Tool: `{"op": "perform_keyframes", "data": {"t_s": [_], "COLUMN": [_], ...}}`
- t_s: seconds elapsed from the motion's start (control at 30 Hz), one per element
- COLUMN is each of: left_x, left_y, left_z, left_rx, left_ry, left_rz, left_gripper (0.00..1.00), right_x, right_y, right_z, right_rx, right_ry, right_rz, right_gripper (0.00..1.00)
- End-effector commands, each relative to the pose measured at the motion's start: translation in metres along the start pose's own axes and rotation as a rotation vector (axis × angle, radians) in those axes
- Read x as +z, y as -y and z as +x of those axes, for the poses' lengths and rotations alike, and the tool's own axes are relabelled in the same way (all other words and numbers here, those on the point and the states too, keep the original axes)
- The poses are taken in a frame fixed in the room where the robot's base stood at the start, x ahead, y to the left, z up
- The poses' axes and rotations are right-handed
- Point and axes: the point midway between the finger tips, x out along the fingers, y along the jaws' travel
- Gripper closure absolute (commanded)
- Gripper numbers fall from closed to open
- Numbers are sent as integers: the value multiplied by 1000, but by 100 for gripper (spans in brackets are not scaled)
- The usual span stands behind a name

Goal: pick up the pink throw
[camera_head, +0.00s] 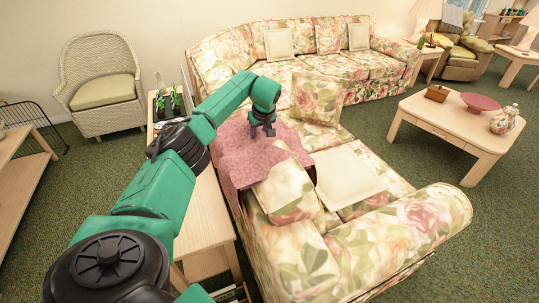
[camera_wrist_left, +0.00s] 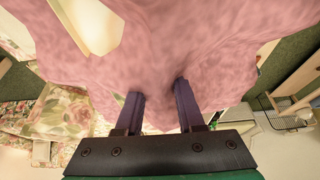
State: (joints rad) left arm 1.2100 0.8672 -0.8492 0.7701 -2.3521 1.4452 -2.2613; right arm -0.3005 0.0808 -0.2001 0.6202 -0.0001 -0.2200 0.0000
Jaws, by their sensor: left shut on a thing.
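The pink throw (camera_head: 250,152) is draped over the back and seat of the floral sofa (camera_head: 392,232) in the head view. My left gripper (camera_head: 262,129) is at the upper part of the throw, shut on its cloth. In the left wrist view the throw (camera_wrist_left: 165,50) fills the upper middle, and the two fingers of my left gripper (camera_wrist_left: 158,108) reach into it with cloth between them. The exact pinch is partly hidden by the folds. My right gripper is in neither view.
A floral cushion (camera_head: 318,97) and a cream cushion (camera_head: 347,178) are on the sofa near the throw. A wooden coffee table (camera_head: 455,127) stands right.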

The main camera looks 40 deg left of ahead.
Motion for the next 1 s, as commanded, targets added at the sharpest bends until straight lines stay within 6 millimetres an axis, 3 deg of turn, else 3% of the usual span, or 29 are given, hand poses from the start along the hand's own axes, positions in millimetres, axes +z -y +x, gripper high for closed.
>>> {"op": "perform_keyframes", "data": {"t_s": [0.53, 0.7, 0.87, 1.0], "left_x": [-1, -1, -15, -32], "left_y": [0, -1, -1, -2], "left_z": [-1, -2, -35, -75], "left_rx": [2, 5, 6, 8], "left_ry": [-1, -1, -4, -4], "left_rz": [-1, -1, -4, -4], "left_gripper": [100, 100, 100, 100], "right_x": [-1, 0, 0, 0], "right_y": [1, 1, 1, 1], "right_z": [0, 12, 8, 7], "right_rx": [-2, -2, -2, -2], "right_ry": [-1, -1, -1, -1], "right_rz": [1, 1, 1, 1], "right_gripper": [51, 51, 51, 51]}}
